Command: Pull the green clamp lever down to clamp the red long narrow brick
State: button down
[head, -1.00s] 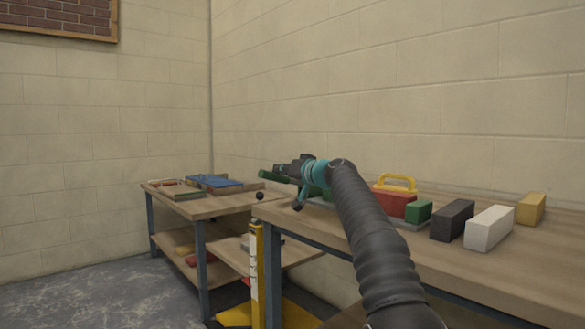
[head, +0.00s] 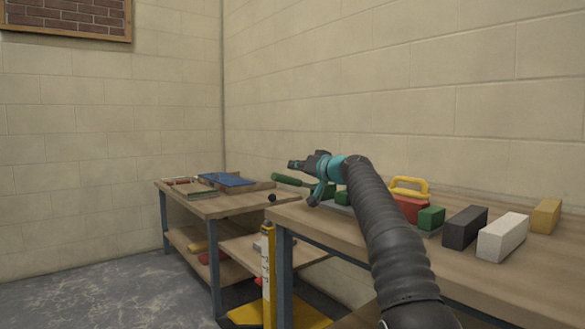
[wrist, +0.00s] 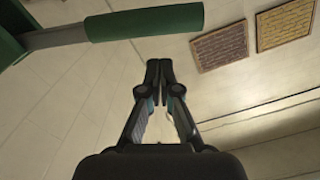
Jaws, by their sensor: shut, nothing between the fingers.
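The green clamp lever (head: 289,180) sticks out to the left beyond the bench end, nearly level, its far end slightly raised. In the wrist view its green grip (wrist: 145,22) and grey rod cross the top left. My gripper (head: 294,163) is shut and empty, a little above the lever in the head view; its closed fingertips (wrist: 159,64) show apart from the grip in the wrist view. The red brick (head: 411,208) lies on the bench beside a green block (head: 431,217). My arm hides much of the clamp between lever and brick.
Dark grey (head: 465,227), white (head: 503,237) and tan (head: 546,215) blocks stand at the right of the bench. A yellow handle (head: 409,183) rises by the red brick. Another table (head: 222,204) stands at left, with a yellow post (head: 268,268) between. The space above the bench is open.

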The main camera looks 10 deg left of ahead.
jog(key=r+b+v, duration=0.1)
jog(key=b+v, duration=0.4)
jog(key=v, duration=0.5)
jog(key=shift+d+r, duration=0.2)
jog(key=shift+d, duration=0.1)
jog(key=shift+s, duration=0.1)
jog(key=s+d+f+m+g+h+p, duration=0.1)
jog(key=s+d+f, duration=0.5)
jog(key=s, duration=1)
jog(key=s+d+f+m+g+h+p, duration=0.2)
jog(key=s+d+f+h+p, duration=0.4)
jog(key=s+f, duration=0.6)
jog(key=s+d+f+m+g+h+p, duration=0.2)
jog(key=s+d+f+h, duration=0.4)
jog(key=s, duration=1.5)
notch_tip(320, 180, down, 4)
jog(key=d+p, duration=0.1)
jog(key=d, duration=0.1)
jog(key=shift+s+d+g+p, duration=0.2)
jog(key=shift+d+g+p, duration=0.05)
jog(key=shift+g+p, duration=0.15)
jog(key=shift+r, duration=0.1)
